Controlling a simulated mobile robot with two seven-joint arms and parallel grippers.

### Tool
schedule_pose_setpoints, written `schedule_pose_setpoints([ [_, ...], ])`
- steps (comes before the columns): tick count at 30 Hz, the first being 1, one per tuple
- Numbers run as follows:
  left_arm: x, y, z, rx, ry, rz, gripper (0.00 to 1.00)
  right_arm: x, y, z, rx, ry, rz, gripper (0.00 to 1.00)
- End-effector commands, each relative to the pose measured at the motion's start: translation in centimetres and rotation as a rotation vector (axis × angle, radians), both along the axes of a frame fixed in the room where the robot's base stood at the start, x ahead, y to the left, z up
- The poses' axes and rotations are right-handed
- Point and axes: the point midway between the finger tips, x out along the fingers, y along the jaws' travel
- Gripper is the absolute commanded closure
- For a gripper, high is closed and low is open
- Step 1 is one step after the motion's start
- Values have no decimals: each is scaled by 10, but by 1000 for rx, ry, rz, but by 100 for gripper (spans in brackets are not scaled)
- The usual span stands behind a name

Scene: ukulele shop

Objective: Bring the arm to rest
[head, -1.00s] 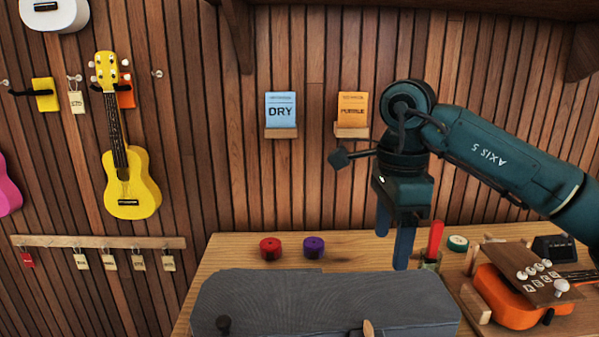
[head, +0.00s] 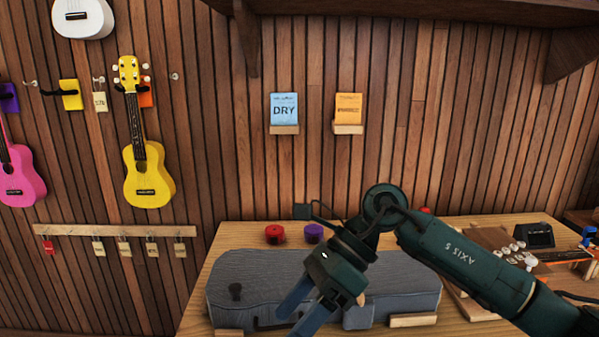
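My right arm comes in from the right. Its gripper (head: 293,322) hangs tilted down to the left in front of the grey case (head: 390,285). Its two blue fingers are apart, with nothing seen between them. The fingers and wrist hide part of the case. I cannot tell whether they touch it. My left gripper is not in view.
A yellow ukulele (head: 149,185) and a pink ukulele (head: 22,180) hang on the slatted wall.

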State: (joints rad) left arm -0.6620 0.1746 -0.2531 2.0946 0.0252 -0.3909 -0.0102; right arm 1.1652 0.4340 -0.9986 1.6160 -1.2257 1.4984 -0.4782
Motion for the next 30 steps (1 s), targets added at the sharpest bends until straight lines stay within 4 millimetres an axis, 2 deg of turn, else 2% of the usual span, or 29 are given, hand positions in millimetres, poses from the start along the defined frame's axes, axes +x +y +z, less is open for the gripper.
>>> schedule_pose_setpoints([
  [1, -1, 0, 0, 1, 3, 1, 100, -15, 18, -3, 113, 109, -27, 33],
  [3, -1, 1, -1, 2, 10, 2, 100, -29, 38, 3, 275, 267, -89, 33],
  [6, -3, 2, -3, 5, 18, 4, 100, -38, 56, 17, 494, 514, -208, 33],
  [10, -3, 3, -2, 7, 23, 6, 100, -29, 57, 31, 740, 860, -404, 33],
  [14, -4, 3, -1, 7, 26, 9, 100, -5, 36, 23, 943, 1226, -643, 33],
  [17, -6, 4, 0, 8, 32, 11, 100, 15, 9, -3, 1068, 1514, -852, 33],
  [20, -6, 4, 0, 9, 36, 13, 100, 27, -24, -48, 1163, 1802, -1082, 33],
  [21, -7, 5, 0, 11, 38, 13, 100, 27, -38, -70, 1193, 1917, -1181, 33],
  [23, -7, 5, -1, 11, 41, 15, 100, 23, -59, -106, 1227, 2087, -1333, 33],
  [24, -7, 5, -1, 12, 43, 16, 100, 15, -73, -132, 1243, 2200, -1439, 33],
  [26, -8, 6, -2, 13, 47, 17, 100, -1, -92, -171, 1257, 2356, -1598, 33],
  [27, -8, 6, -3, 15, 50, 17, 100, -14, -103, -193, -1188, -2311, 1598, 33],
  [30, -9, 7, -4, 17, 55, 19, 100, -50, -125, -240, -999, -2115, 1531, 33],
])
